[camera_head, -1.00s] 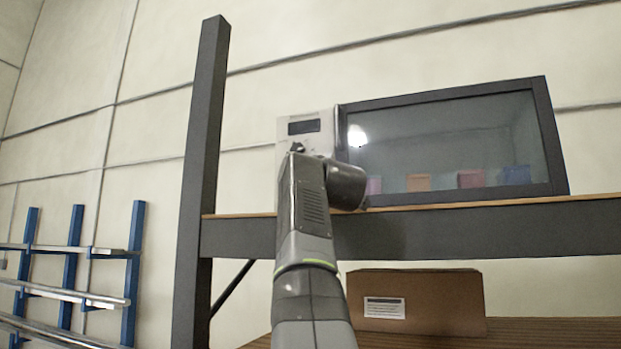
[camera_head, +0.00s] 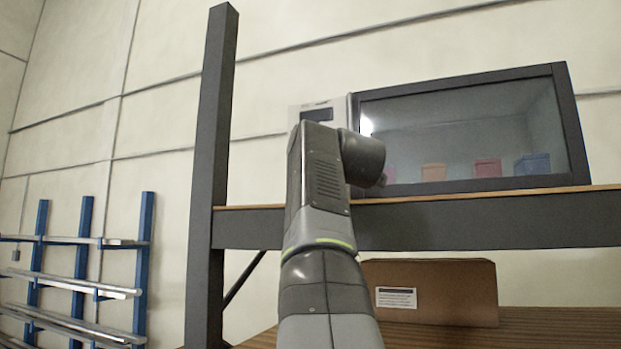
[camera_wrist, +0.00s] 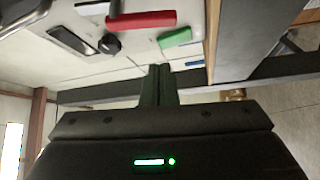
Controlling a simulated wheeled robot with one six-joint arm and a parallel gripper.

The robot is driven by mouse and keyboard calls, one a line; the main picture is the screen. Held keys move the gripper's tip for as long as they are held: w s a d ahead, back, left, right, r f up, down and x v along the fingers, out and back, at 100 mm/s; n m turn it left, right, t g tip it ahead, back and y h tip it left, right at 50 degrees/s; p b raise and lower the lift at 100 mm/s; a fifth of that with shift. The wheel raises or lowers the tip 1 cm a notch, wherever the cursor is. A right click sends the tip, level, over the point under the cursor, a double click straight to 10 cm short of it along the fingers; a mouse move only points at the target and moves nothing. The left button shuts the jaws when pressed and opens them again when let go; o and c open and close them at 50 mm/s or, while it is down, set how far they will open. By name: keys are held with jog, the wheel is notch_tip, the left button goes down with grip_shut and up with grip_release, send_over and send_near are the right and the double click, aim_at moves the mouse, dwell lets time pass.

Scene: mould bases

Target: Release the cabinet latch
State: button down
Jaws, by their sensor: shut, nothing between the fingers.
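The cabinet (camera_head: 455,187) stands on the shelf, with a dark-framed glass door and a pale control panel (camera_head: 316,103) at its left. My arm hides most of the panel's lower part in the head view. The wrist view shows a pale panel (camera_wrist: 150,52) with a red bar-like handle (camera_wrist: 141,20), a green piece (camera_wrist: 175,37), a small blue piece (camera_wrist: 194,63), a black knob (camera_wrist: 109,43) and a dark display (camera_wrist: 72,41). I cannot tell which part is the latch. My gripper (camera_wrist: 159,70) is shut and empty, apparently just short of the panel and below the green piece.
The shelf (camera_head: 480,222) runs under the cabinet, with an upright post (camera_head: 211,150) at its left. A cardboard box (camera_head: 450,290) sits on a wooden surface below. Several coloured blocks show behind the glass. A blue rack (camera_head: 84,250) holds bars at the left.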

jog(key=b+v, duration=0.1)
jog(key=v, duration=0.3)
jog(key=shift+s+a+f, duration=0.1)
jog(key=shift+s+f, duration=0.1)
jog(key=shift+f, duration=0.05)
dwell(0.3)
